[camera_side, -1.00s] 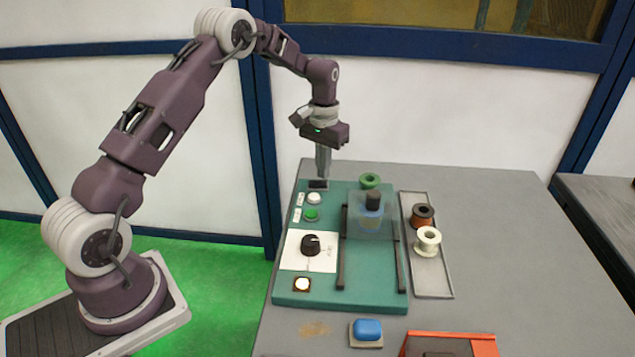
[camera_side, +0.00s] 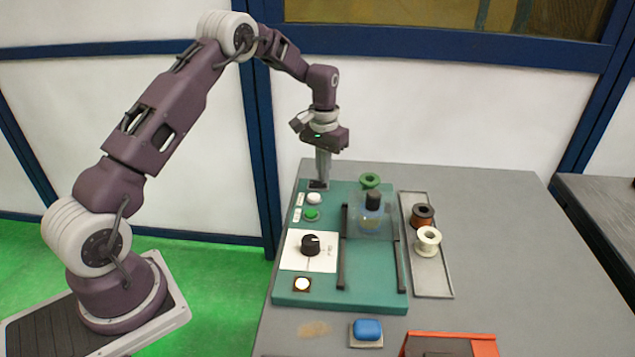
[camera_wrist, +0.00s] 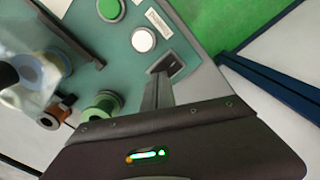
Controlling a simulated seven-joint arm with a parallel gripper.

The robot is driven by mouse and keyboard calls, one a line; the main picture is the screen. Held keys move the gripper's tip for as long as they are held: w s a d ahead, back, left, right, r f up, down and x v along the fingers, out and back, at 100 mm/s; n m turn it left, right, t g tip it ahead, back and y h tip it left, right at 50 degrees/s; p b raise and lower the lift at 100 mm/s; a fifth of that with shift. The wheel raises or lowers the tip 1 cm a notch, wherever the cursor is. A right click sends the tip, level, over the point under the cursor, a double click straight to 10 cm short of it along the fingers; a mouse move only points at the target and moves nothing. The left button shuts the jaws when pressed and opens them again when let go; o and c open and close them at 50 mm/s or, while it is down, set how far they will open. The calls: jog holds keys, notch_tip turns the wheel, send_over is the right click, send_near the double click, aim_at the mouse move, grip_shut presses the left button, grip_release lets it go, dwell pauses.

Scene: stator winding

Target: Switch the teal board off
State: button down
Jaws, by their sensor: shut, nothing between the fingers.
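In the wrist view my fingers (camera_wrist: 158,92) reach the switch's edge. The fingers partly hide it, so its position is unclear.
A clear guard (camera_side: 372,222) with a dark-topped part stands between two dark rails on the board. A green spool (camera_side: 370,181) is at the back. A tray (camera_side: 431,279) at right holds brown and white spools. A blue block (camera_side: 367,329) lies in front.

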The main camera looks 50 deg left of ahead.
jog(key=shift+f, duration=0.4)
jog(key=shift+r, duration=3.55)
jog(key=s+d+r+m+t, duration=0.1)
jog(key=s+d+r+t, duration=0.1)
jog(key=s+d+r, duration=0.55)
jog(key=s+d+r+m+t, duration=0.1)
jog(key=s+d+r, duration=0.3)
jog(key=s+r, duration=0.6)
jog(key=s+d+f+t, duration=0.1)
jog(key=s+d, duration=0.1)
jog(key=s, duration=0.6)
jog(key=s+d+f+m+t, duration=0.1)
jog(key=s+d, duration=0.1)
jog(key=s, duration=0.7)
jog(key=shift+d+t, duration=0.3)
jog(key=shift+d, duration=0.05)
